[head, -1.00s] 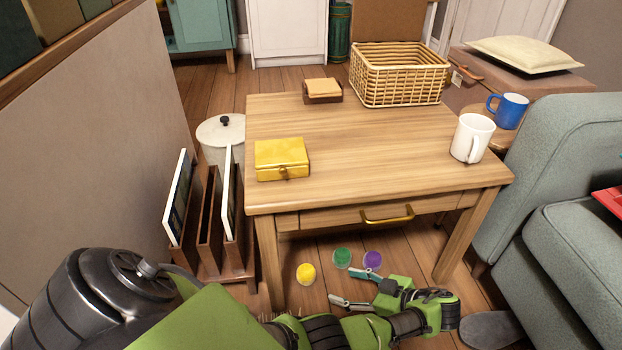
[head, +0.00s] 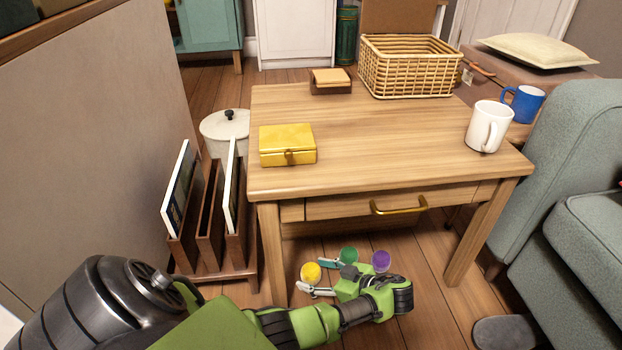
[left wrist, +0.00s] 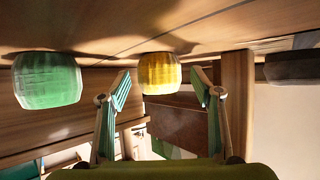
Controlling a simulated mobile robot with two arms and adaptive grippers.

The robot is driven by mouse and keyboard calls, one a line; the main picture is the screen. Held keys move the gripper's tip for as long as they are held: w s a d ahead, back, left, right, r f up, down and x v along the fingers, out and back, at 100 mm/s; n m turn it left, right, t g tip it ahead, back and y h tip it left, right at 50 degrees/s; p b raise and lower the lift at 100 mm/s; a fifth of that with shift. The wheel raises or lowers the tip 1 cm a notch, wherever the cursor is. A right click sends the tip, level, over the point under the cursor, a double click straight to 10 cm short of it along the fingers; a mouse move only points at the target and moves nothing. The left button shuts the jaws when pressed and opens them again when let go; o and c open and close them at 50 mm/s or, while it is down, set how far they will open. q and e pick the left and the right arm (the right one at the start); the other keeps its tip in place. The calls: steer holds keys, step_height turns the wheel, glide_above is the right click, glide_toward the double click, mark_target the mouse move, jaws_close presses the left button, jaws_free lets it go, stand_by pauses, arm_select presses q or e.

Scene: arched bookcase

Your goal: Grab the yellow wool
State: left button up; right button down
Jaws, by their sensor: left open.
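The yellow wool (head: 311,271) is a small round ball on the wooden floor under the front of the table. My left gripper (head: 318,277) is low under the table's front edge, open, with its fingers pointing at the yellow wool. In the left wrist view, which looks upside down, the yellow wool (left wrist: 160,73) sits beyond and between the two spread fingertips (left wrist: 160,92), with nothing held. My right gripper is not in view.
Green wool (head: 348,255) and purple wool (head: 381,261) lie to the right of the yellow wool, close to my gripper. The wooden table (head: 400,150) is overhead, with a leg (head: 272,250) just left. A magazine rack (head: 212,225) stands further left.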

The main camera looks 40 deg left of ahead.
arm_select(q)
steer(key=shift+a+f, duration=0.1)
steer(key=shift+a, duration=0.15)
steer(key=c, duration=1.2)
